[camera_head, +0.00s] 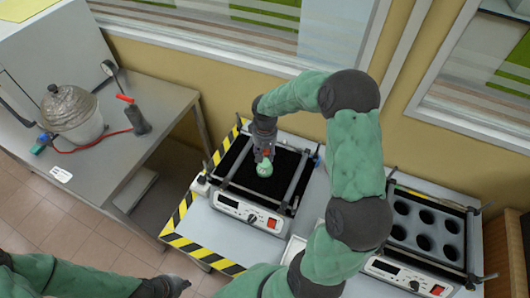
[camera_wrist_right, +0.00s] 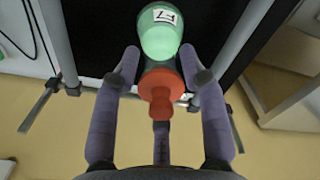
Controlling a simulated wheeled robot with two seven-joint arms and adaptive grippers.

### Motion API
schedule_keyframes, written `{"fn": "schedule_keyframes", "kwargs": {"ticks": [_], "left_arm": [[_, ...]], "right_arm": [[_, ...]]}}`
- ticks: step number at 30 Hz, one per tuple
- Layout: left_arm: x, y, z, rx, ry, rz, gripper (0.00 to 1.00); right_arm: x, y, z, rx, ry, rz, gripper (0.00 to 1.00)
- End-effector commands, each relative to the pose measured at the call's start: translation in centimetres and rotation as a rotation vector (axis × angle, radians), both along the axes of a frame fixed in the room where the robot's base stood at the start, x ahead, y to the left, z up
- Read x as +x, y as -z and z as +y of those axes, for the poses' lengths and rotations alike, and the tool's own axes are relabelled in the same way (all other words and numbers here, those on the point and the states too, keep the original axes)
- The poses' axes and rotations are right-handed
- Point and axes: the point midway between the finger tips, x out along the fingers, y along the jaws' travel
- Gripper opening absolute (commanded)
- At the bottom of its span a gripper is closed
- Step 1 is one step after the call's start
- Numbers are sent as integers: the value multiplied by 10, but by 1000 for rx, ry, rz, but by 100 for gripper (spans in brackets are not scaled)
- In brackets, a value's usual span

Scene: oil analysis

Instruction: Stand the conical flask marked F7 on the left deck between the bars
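The conical flask (camera_head: 264,169) is pale green with a white label and a red stopper. In the head view it appears upright over the black left deck (camera_head: 241,178), between the metal bars. In the right wrist view the flask (camera_wrist_right: 160,40) shows part of its label, with a 7 readable. My right gripper (camera_head: 264,150) is above it, fingers around the neck and stopper. In the wrist view the fingers (camera_wrist_right: 160,75) stand apart with narrow gaps beside the neck. The flask's base contact is hard to see. My left gripper (camera_head: 176,286) is low at the left, its fingers unclear.
The right shaker (camera_head: 425,228) has a tray with several round holes. A grey side table (camera_head: 130,150) carries a lidded vessel (camera_head: 72,113) and a dark cylinder with a red hose. Yellow-black tape edges the bench. The window wall is close behind.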

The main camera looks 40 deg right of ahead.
Motion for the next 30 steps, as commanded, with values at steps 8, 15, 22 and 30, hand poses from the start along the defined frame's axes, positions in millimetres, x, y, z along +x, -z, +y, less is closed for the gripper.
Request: {"fn": "schedule_keyframes", "kwargs": {"ticks": [8, 15, 22, 30], "left_arm": [[0, -1, 0, 0, 0, 0, 0], [0, -4, 0, 0, 0, 0, 0], [0, -8, 0, 0, 0, 0, 0], [0, -12, 0, 0, 0, 0, 0]], "right_arm": [[0, -1, 0, 0, 0, -1, 60], [1, -11, -1, -2, 1, -4, 60], [1, -53, -1, -3, 0, -5, 60], [0, -102, 0, -1, -1, -3, 60]]}}
